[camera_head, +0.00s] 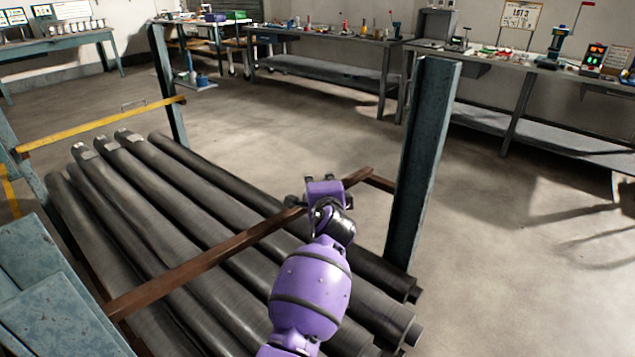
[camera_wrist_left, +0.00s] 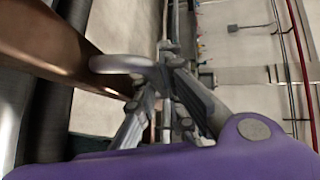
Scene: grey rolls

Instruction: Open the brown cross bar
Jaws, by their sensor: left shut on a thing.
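The brown cross bar (camera_head: 200,262) runs diagonally over the dark grey rolls, from the lower left to near the right blue-grey post (camera_head: 424,150). A short brown piece (camera_head: 380,181) joins its far end to that post at an angle. My left gripper (camera_head: 298,202) is at the bar, towards its far end, partly hidden by my purple wrist. In the left wrist view the brown bar (camera_wrist_left: 60,50) fills the upper left, with a looped metal handle (camera_wrist_left: 118,63) beside it. The left gripper's fingers (camera_wrist_left: 160,85) are shut on this handle; the exact contact is unclear. My right gripper is not in view.
Several dark grey rolls (camera_head: 200,190) lie side by side under the bar. A yellow cross bar (camera_head: 100,124) with a handle spans the rack's far left end. Workbenches (camera_head: 325,62) line the back wall. The concrete floor at right is clear.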

